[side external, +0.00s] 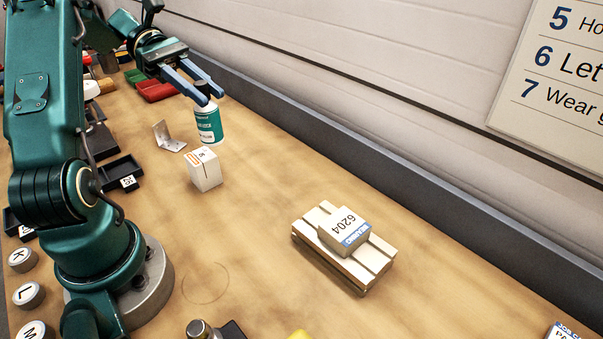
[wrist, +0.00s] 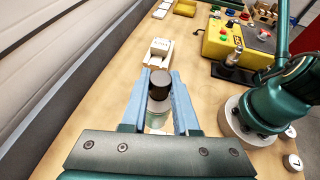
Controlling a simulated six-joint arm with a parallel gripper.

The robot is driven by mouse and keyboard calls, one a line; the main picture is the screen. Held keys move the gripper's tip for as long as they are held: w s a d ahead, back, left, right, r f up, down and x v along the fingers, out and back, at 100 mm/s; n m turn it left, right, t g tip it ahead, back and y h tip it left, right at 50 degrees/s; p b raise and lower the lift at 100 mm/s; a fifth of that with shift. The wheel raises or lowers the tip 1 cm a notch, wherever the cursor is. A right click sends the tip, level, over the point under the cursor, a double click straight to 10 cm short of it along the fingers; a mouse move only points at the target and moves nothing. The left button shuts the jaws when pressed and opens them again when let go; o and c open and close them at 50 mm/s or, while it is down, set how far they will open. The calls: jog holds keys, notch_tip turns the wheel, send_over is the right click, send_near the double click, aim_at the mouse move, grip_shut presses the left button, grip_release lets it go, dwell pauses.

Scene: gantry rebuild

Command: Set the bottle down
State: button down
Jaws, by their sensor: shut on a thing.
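The bottle (side external: 208,124) is small, white and green with a dark cap, and upright in the side external view. My gripper (side external: 210,95) is shut on it near its top, one blue finger on each side. In the wrist view the dark cap of the bottle (wrist: 160,83) shows between the two fingers of my gripper (wrist: 158,95). Its lower body is partly hidden there. I cannot tell whether its base touches the bench or hangs just above it.
A white box (side external: 205,169) stands close in front of the bottle. A bent metal bracket (side external: 168,137) lies to its left. A small pallet (side external: 375,258) carries a box marked 6204 (side external: 344,231). A yellow control box (wrist: 226,43) stands farther off. Bench between white box and pallet is clear.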

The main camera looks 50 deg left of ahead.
jog(key=w+d+f, duration=0.6)
jog(key=d+f, duration=0.3)
jog(key=f, duration=0.1)
jog(key=shift+f, duration=0.3)
jog(key=shift+d, duration=0.1)
jog(key=c, duration=0.7)
grip_release()
jog(key=shift+f, duration=0.1)
